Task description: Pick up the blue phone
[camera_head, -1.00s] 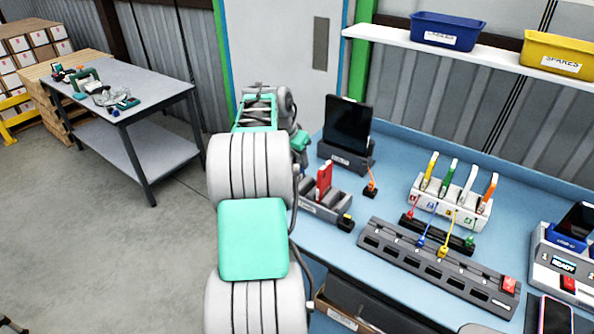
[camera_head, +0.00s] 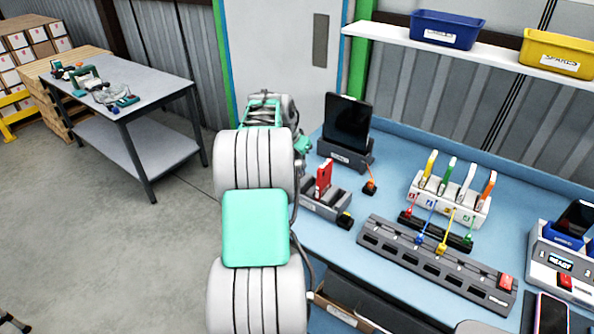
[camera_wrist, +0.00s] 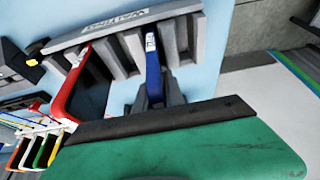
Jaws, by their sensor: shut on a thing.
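The blue phone (camera_wrist: 153,70) is seen edge-on in the wrist view, with its top end at the grey slotted holder (camera_wrist: 190,35). My gripper (camera_wrist: 158,90) is shut on it, with dark fingers on both sides of its lower part. I cannot tell whether the phone still sits in its slot. In the head view my arm hides the blue phone and my gripper. The slotted holder (camera_head: 322,208) shows there beside my arm, with a red phone (camera_head: 323,175) upright in it. The red phone also shows left of the blue one in the wrist view (camera_wrist: 72,85).
A tablet (camera_head: 347,122) stands in a dock behind the holder. A long dark charging rack (camera_head: 435,262), a white cable stand (camera_head: 445,208) and a device with a lit display (camera_head: 562,262) are to the right. A grey side table (camera_head: 120,85) stands at the left.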

